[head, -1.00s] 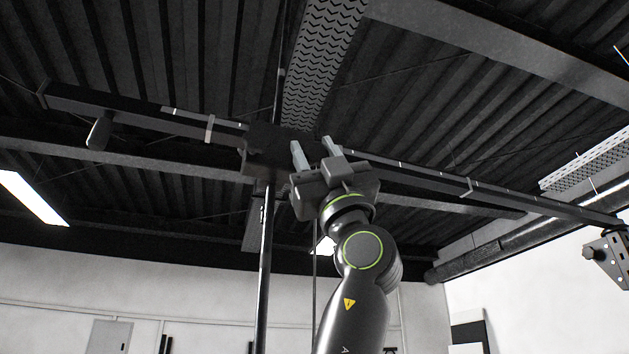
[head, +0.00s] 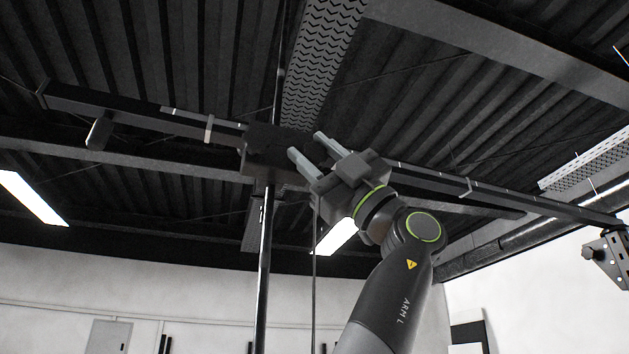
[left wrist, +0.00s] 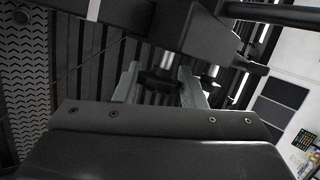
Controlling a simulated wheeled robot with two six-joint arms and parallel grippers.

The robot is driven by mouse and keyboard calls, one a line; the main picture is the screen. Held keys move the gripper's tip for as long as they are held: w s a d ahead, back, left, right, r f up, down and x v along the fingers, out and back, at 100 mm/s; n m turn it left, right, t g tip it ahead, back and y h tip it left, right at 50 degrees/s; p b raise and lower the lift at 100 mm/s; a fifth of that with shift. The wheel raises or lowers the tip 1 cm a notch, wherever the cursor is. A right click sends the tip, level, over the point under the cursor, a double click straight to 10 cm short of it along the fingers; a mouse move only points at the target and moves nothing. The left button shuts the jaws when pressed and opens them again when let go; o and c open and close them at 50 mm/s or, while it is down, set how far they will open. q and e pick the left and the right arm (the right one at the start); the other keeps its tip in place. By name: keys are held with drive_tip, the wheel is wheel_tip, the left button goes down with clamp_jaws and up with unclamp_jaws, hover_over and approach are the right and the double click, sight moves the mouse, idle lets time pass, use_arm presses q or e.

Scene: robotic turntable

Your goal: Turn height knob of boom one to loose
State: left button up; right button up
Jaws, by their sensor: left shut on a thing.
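The boom (head: 400,173) is a long dark bar running across the head view. It passes through a dark clamp block (head: 262,160) at the top of an upright post (head: 264,250). The block also shows large in the left wrist view (left wrist: 205,30). My left gripper (head: 305,144) is at the right side of the block, its grey fingers pointing up and left. In the left wrist view its fingers (left wrist: 158,75) are closed on a small dark knob (left wrist: 157,80), mostly hidden between them. My right gripper is not in view.
A dark weight (head: 99,131) hangs under the boom's left end. A bracket plate (head: 609,255) hangs at its right end. A thin vertical rod (head: 315,270) is close to the post. Ceiling beams and a white wall are farther back.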

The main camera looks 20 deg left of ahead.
use_arm(q)
drive_tip(key=shift+r+n, duration=0.1)
drive_tip(key=shift+n, duration=0.2)
idle(0.5)
drive_tip(key=o, duration=1)
drive_tip(key=shift+c, duration=0.2)
drive_tip(key=b+v, duration=0.2)
drive_tip(key=v, duration=1.5)
drive_tip(key=shift+w+d, duration=0.2)
drive_tip(key=shift+d, duration=0.2)
